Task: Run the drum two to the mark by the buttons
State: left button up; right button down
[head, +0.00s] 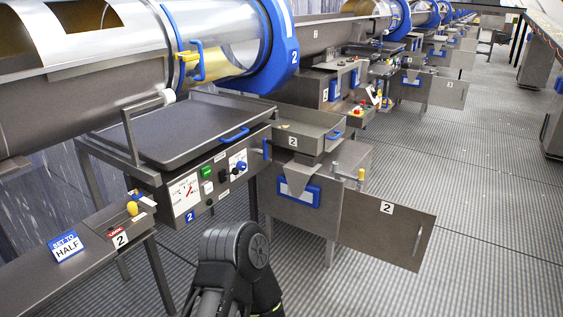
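Drum two (90,100) is a large steel cylinder at upper left with a clear section and a blue end ring (284,45) marked 2. Its control panel below has a dial gauge (185,194) with a red needle, a green button (206,171), a white button (208,187), black controls (224,175) and a blue knob (241,166). The gauge's marks are too small to read. A blue and white sign (66,246) reading "SET TO HALF" is on the ledge at lower left. Neither gripper shows; one dark arm link of mine rises at bottom centre.
A dark tray (185,128) with a blue handle lies under the drum. A grey door (388,226) marked 2 stands open at right, over the walkway. A yellow-topped knob (132,208) stands on the ledge. More drums line up behind; the ribbed floor (480,200) at right is clear.

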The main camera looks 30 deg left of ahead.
aim_at(209, 188)
jog(key=i, duration=1.3)
jog(key=i+l+u, duration=0.1)
jog(key=i, duration=1.25)
jog(key=u, duration=4.05)
